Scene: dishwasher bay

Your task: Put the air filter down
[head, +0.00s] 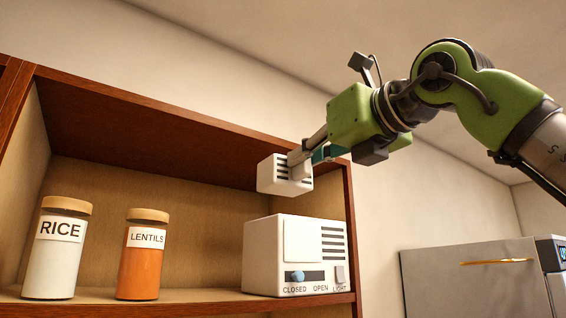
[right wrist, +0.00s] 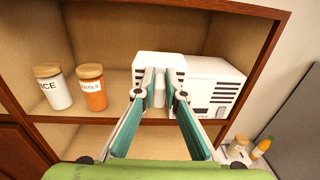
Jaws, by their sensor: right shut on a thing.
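The air filter is a small white box (head: 272,175) with dark slots, in the head view in front of the upper part of the wooden cabinet. My right gripper (head: 303,162) is shut on it and holds it in the air, above and in front of a larger white vented box. In the right wrist view the air filter (right wrist: 159,66) sits between the tips of my right gripper (right wrist: 159,88). The fingers hide part of it. My left gripper is in neither view.
The white vented box (head: 300,240), marked CLOSED, OPEN and LIGHT, stands on the shelf (head: 200,300) at right. A RICE jar (head: 55,265) and a LENTILS jar (head: 140,270) stand at left. Bare shelf lies between the LENTILS jar and the box. Bottles (right wrist: 262,146) show low right.

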